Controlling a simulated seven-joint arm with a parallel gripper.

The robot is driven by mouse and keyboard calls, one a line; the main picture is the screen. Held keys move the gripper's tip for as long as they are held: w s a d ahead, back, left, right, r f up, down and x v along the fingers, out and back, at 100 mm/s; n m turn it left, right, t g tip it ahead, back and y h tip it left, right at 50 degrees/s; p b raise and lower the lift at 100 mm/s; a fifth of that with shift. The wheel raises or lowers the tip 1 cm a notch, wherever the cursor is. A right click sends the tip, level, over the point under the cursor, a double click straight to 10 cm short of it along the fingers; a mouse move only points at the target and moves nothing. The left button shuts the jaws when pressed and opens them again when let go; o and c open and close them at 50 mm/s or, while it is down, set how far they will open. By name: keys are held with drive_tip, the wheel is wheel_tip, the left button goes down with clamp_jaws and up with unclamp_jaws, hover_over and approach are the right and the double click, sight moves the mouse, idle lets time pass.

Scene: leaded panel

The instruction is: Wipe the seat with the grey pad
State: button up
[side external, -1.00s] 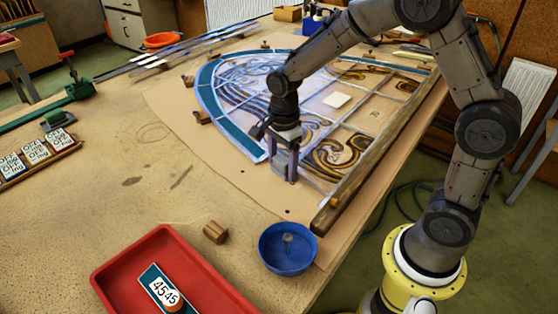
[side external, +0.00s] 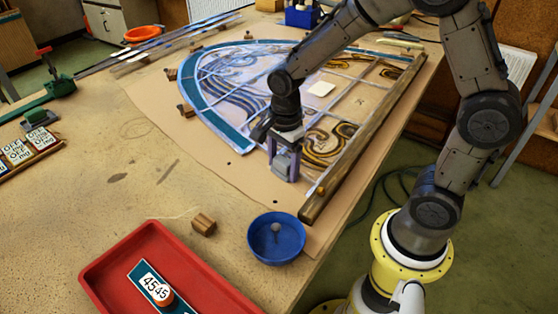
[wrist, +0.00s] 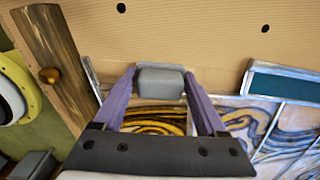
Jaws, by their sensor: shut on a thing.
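My gripper (side external: 285,172) points down at the near corner of the leaded panel (side external: 231,132). In the wrist view my gripper (wrist: 160,88) has its two purple fingers closed on the sides of the grey pad (wrist: 160,82). The pad is over or on bare tan board beside the brown-swirled glass; I cannot tell if it touches. The seat seems to be the bare gap (wrist: 212,88) in the panel's border, between the pad and the end of the teal border strip (wrist: 285,83). My gripper hides part of it in the side view.
A wooden rail (side external: 350,150) runs along the panel's right edge. A blue bowl (side external: 262,252) and a small wooden block (side external: 203,224) stand in front. Wooden blocks line the panel's curved edge.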

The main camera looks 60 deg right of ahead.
sight(264, 160)
drive_tip(key=shift+s, duration=0.2)
drive_tip(key=shift+s+a+f, duration=0.1)
drive_tip(key=shift+s+a, duration=0.05)
drive_tip(key=shift+s, duration=0.65)
drive_tip(key=shift+s+a, duration=0.15)
drive_tip(key=shift+s, duration=0.65)
drive_tip(key=shift+w+d, duration=0.35)
drive_tip(key=shift+w, duration=1.35)
drive_tip(key=shift+w+d, duration=0.3)
drive_tip(key=shift+w, duration=1.45)
drive_tip(key=shift+w+d, duration=0.35)
drive_tip(key=shift+w, duration=1.35)
drive_tip(key=shift+r, duration=0.2)
drive_tip(key=shift+r, duration=3)
drive_tip(key=shift+f, duration=0.1)
drive_tip(key=shift+w+d+f, duration=0.1)
drive_tip(key=shift+w+f, duration=0.2)
drive_tip(key=shift+f, duration=0.35)
drive_tip(key=shift+w+f, duration=0.25)
drive_tip(key=shift+f, duration=0.45)
drive_tip(key=shift+w+d+f, duration=0.1)
drive_tip(key=shift+w+f, duration=0.2)
drive_tip(key=shift+f, duration=0.35)
drive_tip(key=shift+f, duration=0.6)
